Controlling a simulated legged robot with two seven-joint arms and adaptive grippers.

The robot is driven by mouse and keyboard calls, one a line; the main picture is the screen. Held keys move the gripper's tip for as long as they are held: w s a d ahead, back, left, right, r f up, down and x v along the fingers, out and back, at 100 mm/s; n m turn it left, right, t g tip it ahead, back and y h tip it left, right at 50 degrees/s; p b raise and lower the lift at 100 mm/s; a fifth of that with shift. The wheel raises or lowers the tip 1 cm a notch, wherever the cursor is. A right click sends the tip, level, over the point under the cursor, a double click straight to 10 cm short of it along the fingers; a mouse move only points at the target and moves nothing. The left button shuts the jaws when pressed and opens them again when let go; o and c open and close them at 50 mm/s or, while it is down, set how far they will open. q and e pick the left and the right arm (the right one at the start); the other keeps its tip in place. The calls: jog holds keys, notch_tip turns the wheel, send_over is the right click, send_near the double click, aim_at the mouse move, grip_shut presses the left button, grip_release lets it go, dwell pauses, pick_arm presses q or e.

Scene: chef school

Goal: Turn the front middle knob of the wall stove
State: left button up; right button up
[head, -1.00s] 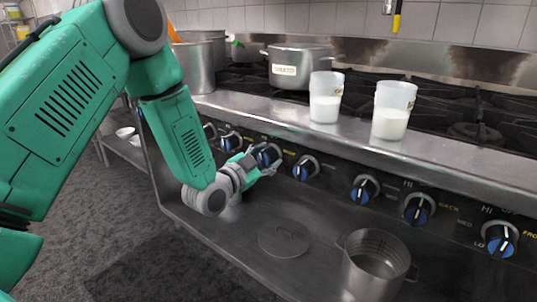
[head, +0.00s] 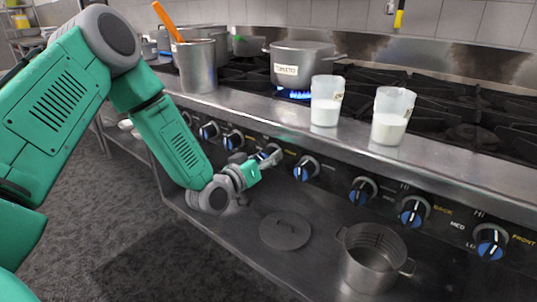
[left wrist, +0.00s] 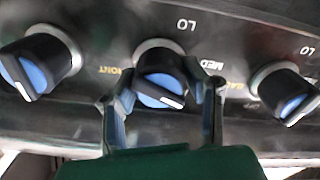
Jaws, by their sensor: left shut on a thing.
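The wall stove's front panel (head: 335,178) carries a row of black knobs with blue faces. My left gripper (head: 267,158) is at one of these knobs, left of the panel's middle, and partly hides it in the head view. In the left wrist view, its two fingers (left wrist: 165,84) stand on either side of the blue-faced knob (left wrist: 158,88) and are shut on it. The knob's white pointer line is tilted. Blue flame (head: 294,95) burns under the labelled pot (head: 303,64) on the stove top. My right gripper is not in view.
Neighbouring knobs sit close on both sides, one to the left (left wrist: 38,68) and one to the right (left wrist: 286,92). Two cups of white contents (head: 326,103) stand on the ledge above. A lid (head: 285,231) and an open pot (head: 373,262) are on the shelf below.

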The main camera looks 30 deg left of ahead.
pick_arm(q)
jog(key=n, duration=0.3)
jog(key=shift+s+a+f, duration=0.1)
jog(key=shift+s+f, duration=0.05)
jog(key=shift+f, duration=0.2)
jog(key=n, duration=0.2)
jog(key=shift+n, duration=0.4)
jog(key=n, duration=0.2)
jog(key=shift+f+n, duration=0.1)
jog(key=shift+n, duration=0.2)
jog(key=n+b, duration=0.1)
jog(key=n, duration=0.1)
jog(key=shift+n, duration=0.4)
jog(key=n+b, duration=0.1)
jog(key=n, duration=0.2)
jog(key=shift+f+b, duration=0.15)
jog(key=shift+b, duration=0.2)
jog(key=shift+n+b, duration=1.1)
jog(key=shift+n, duration=1.1)
